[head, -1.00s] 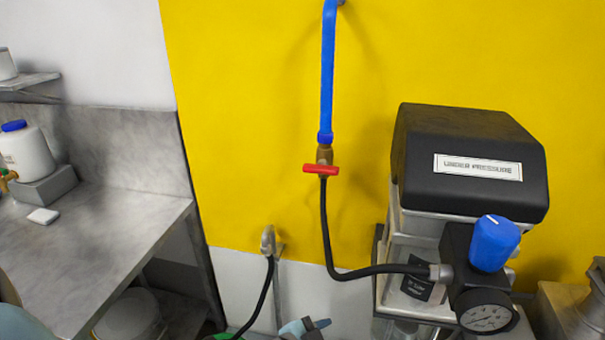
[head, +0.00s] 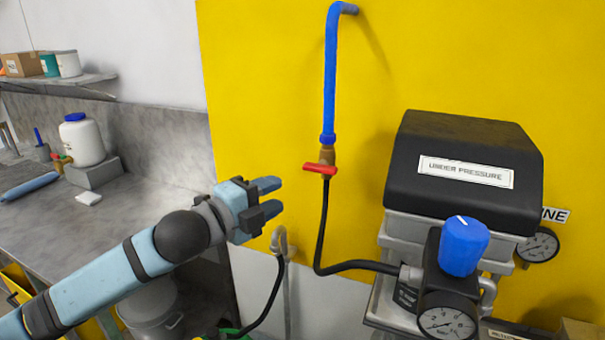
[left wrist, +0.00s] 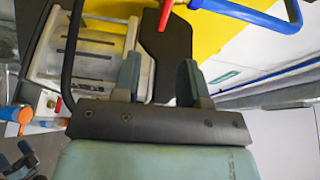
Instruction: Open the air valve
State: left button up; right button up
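The air valve is a red lever (head: 320,169) on a brass fitting. It lies crosswise under a blue pipe (head: 328,85), with a black hose below it. The lever (left wrist: 166,14) also shows at the top of the left wrist view, beyond the fingertips. My left gripper (head: 271,197) is open and empty, to the left of and a little below the lever, apart from it. Its two fingers (left wrist: 158,75) show spread in the left wrist view. My right gripper is absent from the head view; a dark shape at the lower left of the left wrist view may be part of it.
A machine with a black cover (head: 465,165) stands to the right, with a blue knob (head: 464,246) and a gauge (head: 447,322). The black hose (head: 320,230) runs to it. A wall tap (head: 279,240) is below my gripper. A metal counter (head: 140,190) is at left.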

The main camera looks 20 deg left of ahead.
aim_at(316, 170)
pick_arm(q)
jog(key=p+x, duration=0.1)
jog(key=x, duration=0.3)
jog(key=p+x, duration=0.1)
jog(key=x, duration=0.7)
jog(key=shift+w+a+r+p, duration=0.15)
jog(key=shift+r+p, duration=0.25)
jog(key=shift+w+d+f, duration=0.1)
jog(key=shift+w+d, duration=0.15)
jog(key=shift+w, duration=0.35)
grip_shut()
